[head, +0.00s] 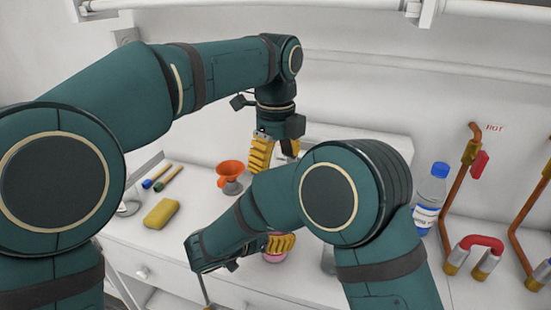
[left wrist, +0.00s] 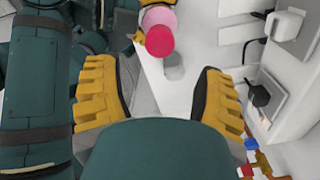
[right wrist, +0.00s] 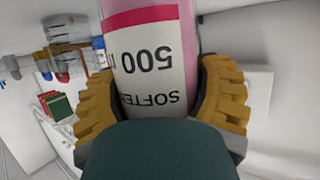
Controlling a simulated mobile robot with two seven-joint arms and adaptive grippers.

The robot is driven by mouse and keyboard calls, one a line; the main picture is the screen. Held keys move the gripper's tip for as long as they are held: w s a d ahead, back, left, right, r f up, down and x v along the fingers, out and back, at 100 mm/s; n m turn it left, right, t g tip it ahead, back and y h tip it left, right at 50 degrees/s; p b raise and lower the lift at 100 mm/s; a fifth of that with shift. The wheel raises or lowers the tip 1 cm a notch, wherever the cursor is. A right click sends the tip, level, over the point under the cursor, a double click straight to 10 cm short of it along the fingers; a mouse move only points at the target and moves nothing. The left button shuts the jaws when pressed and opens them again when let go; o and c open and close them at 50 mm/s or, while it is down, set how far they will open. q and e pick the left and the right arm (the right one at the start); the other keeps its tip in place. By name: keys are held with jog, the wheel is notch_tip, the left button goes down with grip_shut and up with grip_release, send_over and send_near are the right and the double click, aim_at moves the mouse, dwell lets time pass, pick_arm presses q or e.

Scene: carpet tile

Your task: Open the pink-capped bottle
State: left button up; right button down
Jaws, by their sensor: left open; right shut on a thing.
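The pink-capped bottle (right wrist: 150,60) is in my right gripper (right wrist: 160,95); in the right wrist view its pink body and white label with dark print fill the space between the yellow fingers. In the head view only a pink part of it (head: 274,257) shows below the right gripper (head: 280,243); my arm hides the rest. In the left wrist view its red-pink cap (left wrist: 160,40) points toward the camera. My left gripper (left wrist: 160,92) is open and empty, with the cap apart from it, beyond the fingers. In the head view the left gripper (head: 275,150) hangs above the counter.
On the counter (head: 130,235) stand an orange funnel (head: 230,168), a yellow sponge (head: 161,213) and two markers at left. A blue-capped water bottle (head: 430,195) and copper pipes (head: 456,200) are at right. The white wall is close behind.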

pick_arm(q)
jog(key=m, duration=0.8)
jog(key=shift+m, duration=0.3)
jog(key=shift+f, duration=4.05)
grip_shut()
